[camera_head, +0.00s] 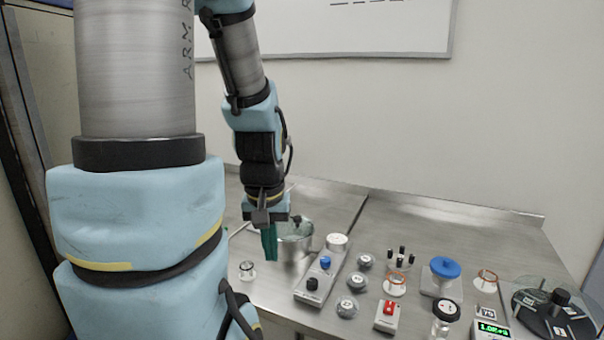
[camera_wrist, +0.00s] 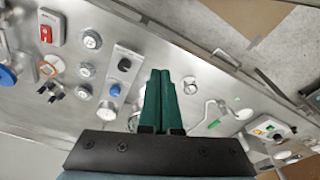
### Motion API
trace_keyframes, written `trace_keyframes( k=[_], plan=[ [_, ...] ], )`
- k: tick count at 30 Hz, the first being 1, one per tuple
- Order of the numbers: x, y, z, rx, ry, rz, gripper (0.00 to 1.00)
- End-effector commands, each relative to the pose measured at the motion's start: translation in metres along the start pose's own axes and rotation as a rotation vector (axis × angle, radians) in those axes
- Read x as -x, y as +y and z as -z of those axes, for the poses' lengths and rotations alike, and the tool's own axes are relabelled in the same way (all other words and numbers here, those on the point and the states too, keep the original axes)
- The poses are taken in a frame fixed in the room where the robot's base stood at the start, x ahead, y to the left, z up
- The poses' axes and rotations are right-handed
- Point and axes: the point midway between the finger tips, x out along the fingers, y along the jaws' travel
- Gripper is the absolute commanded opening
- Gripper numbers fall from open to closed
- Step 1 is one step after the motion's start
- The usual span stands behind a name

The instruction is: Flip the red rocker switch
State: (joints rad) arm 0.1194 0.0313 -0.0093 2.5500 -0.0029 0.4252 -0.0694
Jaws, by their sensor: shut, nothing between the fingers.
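The red rocker switch (camera_head: 389,308) sits on a small white box (camera_head: 384,325) near the front edge of the steel bench. In the wrist view the red switch (camera_wrist: 46,33) shows at the upper left, well apart from my fingers. My gripper (camera_head: 270,246) hangs above the bench to the left of the switch box, by the metal pot. Its green fingers (camera_wrist: 158,102) are together and hold nothing. From these views I cannot tell which way the rocker is tilted.
A panel with a blue knob (camera_head: 325,262) and a black knob lies between my gripper and the switch box. Round metal knobs (camera_head: 347,307), a blue-topped device (camera_head: 445,268), a metal pot (camera_head: 296,240) and a black disc (camera_head: 552,312) also stand on the bench.

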Motion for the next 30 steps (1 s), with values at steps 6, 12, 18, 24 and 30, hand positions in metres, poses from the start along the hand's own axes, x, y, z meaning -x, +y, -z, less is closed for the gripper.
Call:
trace_keyframes(
  k=[6,12,18,24,30],
  plan=[
    [0.001,-0.006,-0.003,-0.045,0.004,0.002,0.00],
    [0.001,-0.006,-0.003,-0.044,0.004,0.002,0.00],
    [0.000,-0.001,0.000,-0.084,0.003,0.000,0.00],
    [-0.004,0.046,0.018,-0.459,-0.022,-0.018,0.00],
    [-0.002,0.133,0.029,-1.094,-0.058,-0.055,0.00]
  ],
)
